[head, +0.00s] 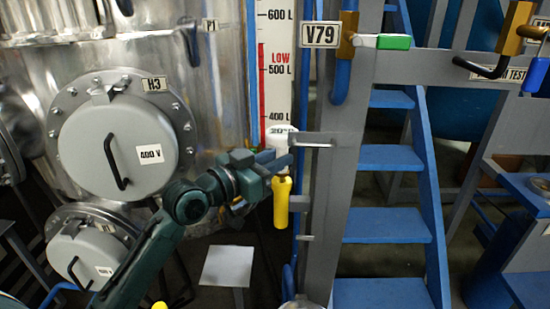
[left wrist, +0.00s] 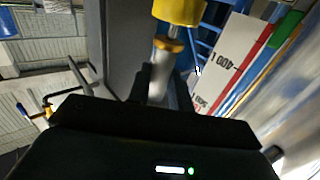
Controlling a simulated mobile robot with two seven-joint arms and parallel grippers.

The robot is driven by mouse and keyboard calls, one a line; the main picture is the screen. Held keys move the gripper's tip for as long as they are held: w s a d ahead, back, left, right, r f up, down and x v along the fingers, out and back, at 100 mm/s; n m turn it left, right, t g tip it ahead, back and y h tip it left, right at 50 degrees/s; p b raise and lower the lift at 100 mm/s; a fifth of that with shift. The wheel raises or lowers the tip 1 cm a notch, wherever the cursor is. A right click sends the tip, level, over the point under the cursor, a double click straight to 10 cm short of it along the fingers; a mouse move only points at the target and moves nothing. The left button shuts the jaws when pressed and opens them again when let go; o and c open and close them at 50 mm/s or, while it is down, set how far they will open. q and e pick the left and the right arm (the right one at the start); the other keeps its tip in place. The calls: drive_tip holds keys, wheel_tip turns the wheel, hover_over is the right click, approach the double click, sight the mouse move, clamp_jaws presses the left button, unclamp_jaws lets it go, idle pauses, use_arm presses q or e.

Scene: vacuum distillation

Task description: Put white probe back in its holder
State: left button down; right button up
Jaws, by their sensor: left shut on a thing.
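My left gripper (head: 272,163) reaches in from the lower left and is shut on what looks like the white probe. In the left wrist view the fingers (left wrist: 165,90) close around a pale shaft below the yellow part (left wrist: 180,10). A metal bracket (head: 312,140) sticks out from the grey post right beside the probe; I cannot tell whether they touch or whether it is the holder. My right gripper is not in view.
A steel vessel with a round hatch (head: 115,148) stands left. The level gauge (head: 277,75) is behind the probe. Grey post (head: 345,150) and blue stairs (head: 390,230) are to the right. A white-and-green object (head: 393,42) lies along the grey beam near the V79 label.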

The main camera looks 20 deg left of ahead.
use_arm(q)
drive_tip(key=shift+f+b, duration=0.5)
drive_tip(key=shift+f, duration=0.3)
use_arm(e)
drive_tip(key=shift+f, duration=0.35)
use_arm(q)
drive_tip(key=c, duration=1.2)
unclamp_jaws()
drive_tip(key=shift+o, duration=0.2)
drive_tip(key=b+v, duration=0.2)
drive_tip(key=v, duration=1.1)
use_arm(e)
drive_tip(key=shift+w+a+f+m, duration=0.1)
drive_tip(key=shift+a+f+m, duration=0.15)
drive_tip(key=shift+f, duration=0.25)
use_arm(q)
drive_tip(key=shift+a, duration=0.1)
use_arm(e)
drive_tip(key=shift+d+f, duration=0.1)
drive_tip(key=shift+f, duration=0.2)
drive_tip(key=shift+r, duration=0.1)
